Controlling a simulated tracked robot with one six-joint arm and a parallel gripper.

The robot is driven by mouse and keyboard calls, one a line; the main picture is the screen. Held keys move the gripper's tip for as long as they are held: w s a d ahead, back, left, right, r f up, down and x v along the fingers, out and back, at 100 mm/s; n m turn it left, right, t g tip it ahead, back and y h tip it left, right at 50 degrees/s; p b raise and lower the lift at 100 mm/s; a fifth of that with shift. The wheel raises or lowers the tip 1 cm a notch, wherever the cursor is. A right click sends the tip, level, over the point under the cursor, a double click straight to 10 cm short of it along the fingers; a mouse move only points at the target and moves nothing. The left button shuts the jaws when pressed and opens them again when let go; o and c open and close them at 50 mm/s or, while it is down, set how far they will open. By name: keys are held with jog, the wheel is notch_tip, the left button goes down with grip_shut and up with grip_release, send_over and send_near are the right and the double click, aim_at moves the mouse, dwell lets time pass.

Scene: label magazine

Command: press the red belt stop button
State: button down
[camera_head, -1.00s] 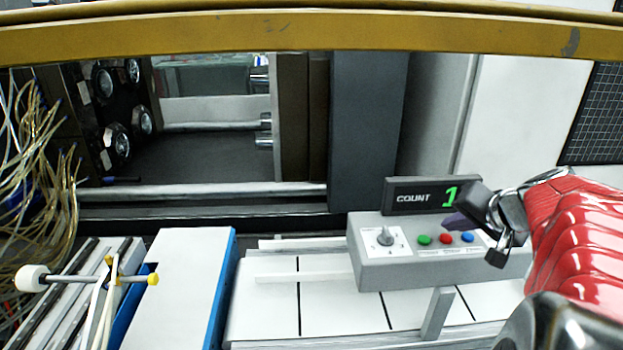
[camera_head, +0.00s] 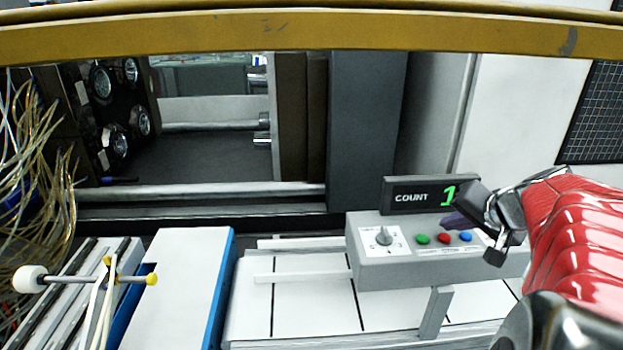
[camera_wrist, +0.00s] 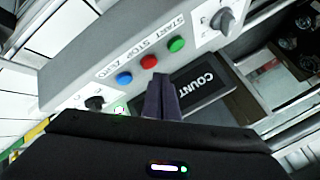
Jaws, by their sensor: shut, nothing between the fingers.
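The red stop button (camera_head: 443,238) sits between a green button (camera_head: 423,239) and a blue button (camera_head: 466,236) on the sloped face of a grey control box (camera_head: 400,272). In the wrist view the red button (camera_wrist: 148,62) is under the word STOP. My gripper (camera_head: 455,222) is shut and empty, its dark fingers just behind and above the red button in the head view. In the wrist view my fingertips (camera_wrist: 161,80) point toward the red button, close to it; I see no clear contact.
A display (camera_head: 415,195) reading COUNT 1 stands behind the buttons. A rotary knob (camera_head: 384,236) is left of them. A belt with white panels (camera_head: 310,300) runs under the box. A yellow bar (camera_head: 300,35) crosses the top of the head view.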

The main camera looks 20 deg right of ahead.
aim_at(447, 240)
jog(key=shift+s+f, duration=0.1)
jog(key=shift+f, duration=0.8)
dwell(1.7)
dwell(0.3)
jog(key=shift+r, duration=0.95)
notch_tip(447, 240, up, 5)
dwell(0.6)
dwell(0.4)
